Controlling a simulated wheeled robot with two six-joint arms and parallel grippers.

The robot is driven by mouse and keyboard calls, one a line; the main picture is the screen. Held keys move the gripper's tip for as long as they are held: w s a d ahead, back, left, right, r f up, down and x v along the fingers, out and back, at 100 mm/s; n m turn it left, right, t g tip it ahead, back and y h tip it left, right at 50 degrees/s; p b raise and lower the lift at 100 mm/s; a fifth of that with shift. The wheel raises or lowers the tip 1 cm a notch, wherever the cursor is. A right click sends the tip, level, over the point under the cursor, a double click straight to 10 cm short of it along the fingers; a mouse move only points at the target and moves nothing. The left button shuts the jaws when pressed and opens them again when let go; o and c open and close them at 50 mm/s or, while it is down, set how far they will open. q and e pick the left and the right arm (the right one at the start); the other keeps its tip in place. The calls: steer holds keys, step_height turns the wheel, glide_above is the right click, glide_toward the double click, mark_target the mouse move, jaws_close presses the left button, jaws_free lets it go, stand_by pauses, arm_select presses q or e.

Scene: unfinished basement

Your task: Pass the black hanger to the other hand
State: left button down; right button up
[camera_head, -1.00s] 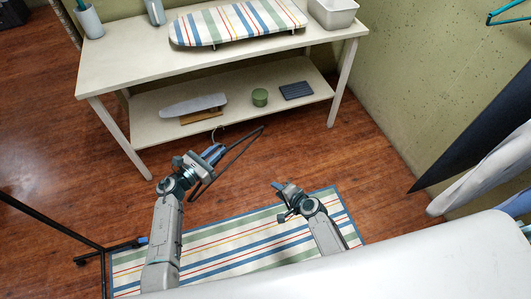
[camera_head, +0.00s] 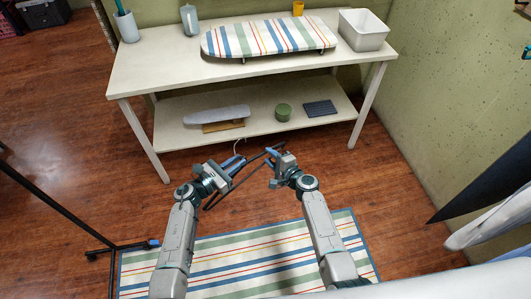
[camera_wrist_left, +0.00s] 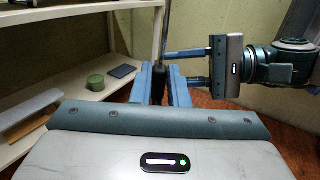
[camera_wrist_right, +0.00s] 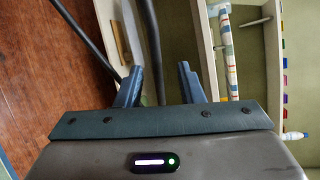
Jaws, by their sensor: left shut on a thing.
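The black hanger (camera_head: 244,180) is held up off the floor, slanting in front of the table. My left gripper (camera_head: 232,165) is shut on it; in the left wrist view the fingers (camera_wrist_left: 160,88) clasp its dark part (camera_wrist_left: 158,80). My right gripper (camera_head: 272,158) is at the hanger's upper right end. In the right wrist view its fingers (camera_wrist_right: 160,85) are apart, with a dark bar of the hanger (camera_wrist_right: 150,45) passing between them. Another dark bar (camera_wrist_right: 88,35) runs outside the left finger. In the left wrist view the right gripper's fingers (camera_wrist_left: 180,67) reach beside the hanger.
A white table (camera_head: 160,70) with a lower shelf (camera_head: 175,139) stands just beyond the grippers. A striped ironing board (camera_head: 270,36) and a white bin (camera_head: 363,30) are on top. A striped rug (camera_head: 245,250) lies below my arms. A black rack (camera_head: 75,220) stands left.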

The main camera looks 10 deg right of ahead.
mark_target(265, 152)
steer(key=shift+x, duration=2.1)
jaws_close()
arm_select(q)
steer(key=c, duration=1.3)
jaws_free()
